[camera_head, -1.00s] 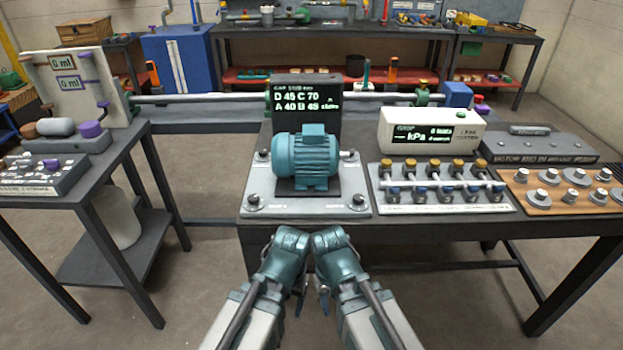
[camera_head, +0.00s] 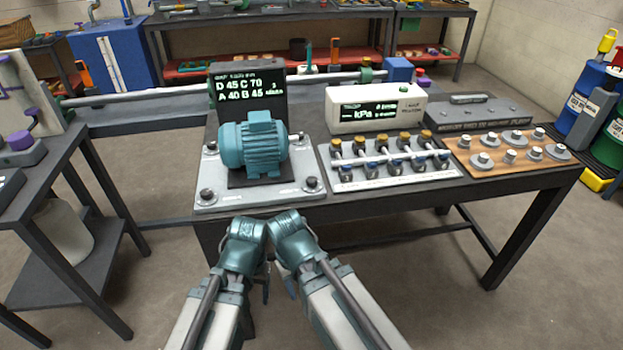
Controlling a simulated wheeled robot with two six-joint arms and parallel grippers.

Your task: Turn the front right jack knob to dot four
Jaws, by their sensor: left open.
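The teal motor (camera_head: 254,145) stands on a grey plate (camera_head: 262,199) near the left end of the table. Dark jack knobs sit at the plate's corners. The front right jack knob (camera_head: 311,183) is at the plate's near right corner, and the front left knob (camera_head: 206,195) is at the near left corner. The dots by the knob are too small to read. A black display (camera_head: 248,95) behind the motor shows D 45 C 70, A 40 B 45. My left gripper (camera_head: 266,290) is open and empty, below the table's front edge. My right gripper (camera_head: 288,289) is beside it, its fingers mostly hidden.
A valve rack (camera_head: 397,179), a kPa meter (camera_head: 375,108) and a wooden board with metal knobs (camera_head: 468,146) stand to the right of the motor. A side table (camera_head: 88,158) is at the left. Floor is clear at the front right.

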